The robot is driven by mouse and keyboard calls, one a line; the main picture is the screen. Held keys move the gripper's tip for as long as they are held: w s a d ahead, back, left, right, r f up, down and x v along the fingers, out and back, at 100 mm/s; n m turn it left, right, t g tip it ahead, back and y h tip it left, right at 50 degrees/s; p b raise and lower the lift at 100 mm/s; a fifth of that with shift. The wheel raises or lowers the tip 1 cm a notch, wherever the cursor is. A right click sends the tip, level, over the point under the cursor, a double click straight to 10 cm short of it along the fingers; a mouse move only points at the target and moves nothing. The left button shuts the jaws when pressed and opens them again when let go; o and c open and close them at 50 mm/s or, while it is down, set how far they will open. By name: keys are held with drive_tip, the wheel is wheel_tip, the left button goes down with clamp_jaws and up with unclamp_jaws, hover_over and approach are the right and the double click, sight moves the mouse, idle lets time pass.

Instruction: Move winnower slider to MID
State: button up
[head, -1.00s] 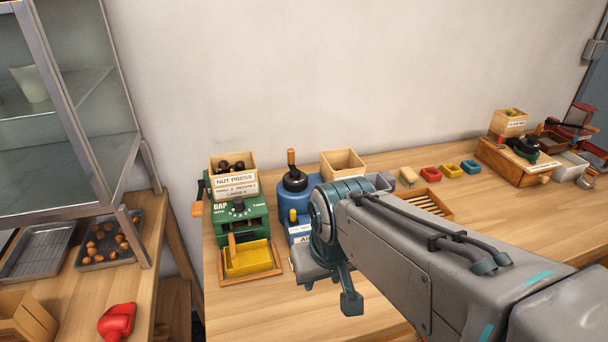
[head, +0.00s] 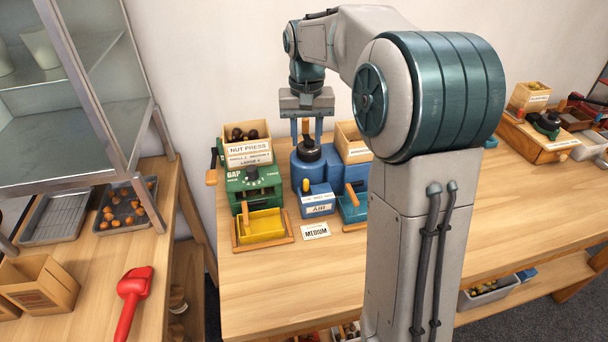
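The blue winnower (head: 314,196) stands on the wooden table, right of the green nut press (head: 252,181). Its front bears a label with "AIR" (head: 319,209), and a small yellow knob (head: 305,185) stands just above that label. A black dome (head: 307,152) with an upright wooden handle (head: 305,129) is on its top. My gripper (head: 307,133) points down over the dome, with its two fingers apart on either side of the handle. I cannot tell whether it is in front of or behind the handle. No scale for the slider is legible.
A yellow tray (head: 260,224) sits in front of the press. A blue box with a wooden handle (head: 354,204) stands right of the winnower. A "MEDIUM" card (head: 315,231) lies in front. My arm hides the table's middle. The front left tabletop is clear.

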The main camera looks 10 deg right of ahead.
sight(306, 180)
wheel_tip(306, 180, down, 14)
drive_tip(key=shift+w+r, duration=0.1)
idle(0.4)
